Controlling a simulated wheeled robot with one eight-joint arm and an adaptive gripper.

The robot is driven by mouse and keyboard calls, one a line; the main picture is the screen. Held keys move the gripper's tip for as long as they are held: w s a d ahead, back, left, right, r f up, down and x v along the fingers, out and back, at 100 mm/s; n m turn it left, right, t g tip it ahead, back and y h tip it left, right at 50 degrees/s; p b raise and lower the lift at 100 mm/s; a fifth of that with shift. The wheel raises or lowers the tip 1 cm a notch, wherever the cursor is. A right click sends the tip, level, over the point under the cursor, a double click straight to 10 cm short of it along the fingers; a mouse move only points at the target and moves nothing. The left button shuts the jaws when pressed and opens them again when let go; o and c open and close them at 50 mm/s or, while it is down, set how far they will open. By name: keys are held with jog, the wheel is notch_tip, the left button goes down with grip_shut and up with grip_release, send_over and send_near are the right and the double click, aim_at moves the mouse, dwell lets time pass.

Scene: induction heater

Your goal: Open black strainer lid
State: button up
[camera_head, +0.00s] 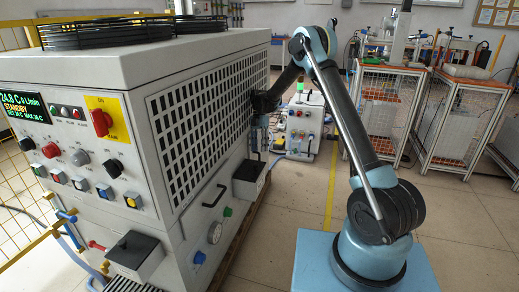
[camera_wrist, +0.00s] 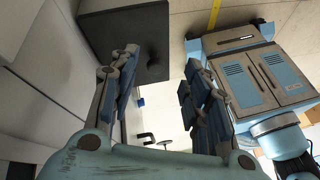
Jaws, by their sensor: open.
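Two grey boxes with black lids are mounted on the white machine. The near black strainer lid (camera_head: 133,248) has a small knob on top and looks shut. The other black lid (camera_head: 249,170) is on the box further back along the machine's side and also looks shut. My gripper (camera_head: 264,112) is beside the grille, above this further box. In the wrist view my gripper (camera_wrist: 163,88) is open with nothing between its fingers. A flat black lid (camera_wrist: 118,38) with a dark knob (camera_wrist: 152,52) shows beyond the left finger, which hides part of its edge.
The white machine (camera_head: 206,125) with its grille stands close along the left of my arm. A small control unit (camera_head: 302,122) stands on the floor behind my gripper. Orange-edged benches (camera_head: 453,110) stand at the back right. Floor is clear right of my base.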

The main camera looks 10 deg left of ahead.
jog(key=v, duration=1.1)
jog(key=shift+w, duration=0.25)
jog(key=shift+r, duration=0.2)
